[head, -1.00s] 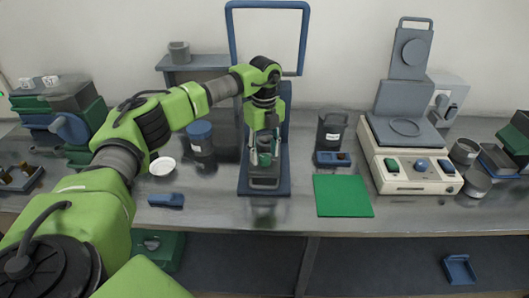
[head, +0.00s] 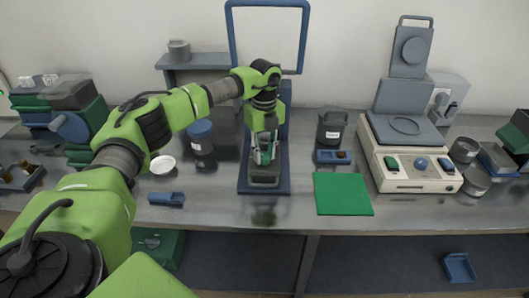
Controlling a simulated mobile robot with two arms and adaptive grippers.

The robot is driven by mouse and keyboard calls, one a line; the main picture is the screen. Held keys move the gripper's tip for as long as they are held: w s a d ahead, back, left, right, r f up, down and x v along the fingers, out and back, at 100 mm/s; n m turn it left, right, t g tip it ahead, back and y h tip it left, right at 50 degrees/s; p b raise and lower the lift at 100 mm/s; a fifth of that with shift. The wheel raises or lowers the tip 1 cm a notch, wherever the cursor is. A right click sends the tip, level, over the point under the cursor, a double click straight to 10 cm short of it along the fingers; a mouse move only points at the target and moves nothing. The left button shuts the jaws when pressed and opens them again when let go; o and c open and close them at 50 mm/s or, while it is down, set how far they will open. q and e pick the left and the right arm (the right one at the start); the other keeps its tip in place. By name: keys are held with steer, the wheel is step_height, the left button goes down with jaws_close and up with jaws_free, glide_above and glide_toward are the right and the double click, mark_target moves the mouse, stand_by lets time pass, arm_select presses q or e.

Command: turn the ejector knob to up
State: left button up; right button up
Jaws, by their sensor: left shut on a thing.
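A device with a tall blue frame (head: 232,38) and a dark blue base (head: 264,188) stands in the middle of the bench. A grey block (head: 265,176) sits on its base. My left gripper (head: 264,158) points down over this block and is shut on a small part there. I take this part to be the ejector knob; the fingers mostly hide it, and its setting cannot be read. My right gripper is not in view.
A green mat (head: 342,194) lies right of the device. A cream machine (head: 418,180) with a blue knob (head: 421,164) stands further right. A dark canister (head: 331,128), a white dish (head: 162,165) and a blue-lidded jar (head: 200,137) stand nearby.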

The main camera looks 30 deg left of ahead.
mark_target(264, 156)
arm_select(q)
steer(key=m, duration=0.5)
steer(key=shift+m+p, duration=0.3)
steer(key=m, duration=1.1)
steer(key=shift+m, duration=0.4)
steer(key=m, duration=0.5)
steer(key=shift+m+b, duration=0.35)
steer(key=shift+m, duration=0.35)
steer(key=o, duration=1.1)
step_height(264, 156, up, 12)
steer(key=shift+f, duration=0.1)
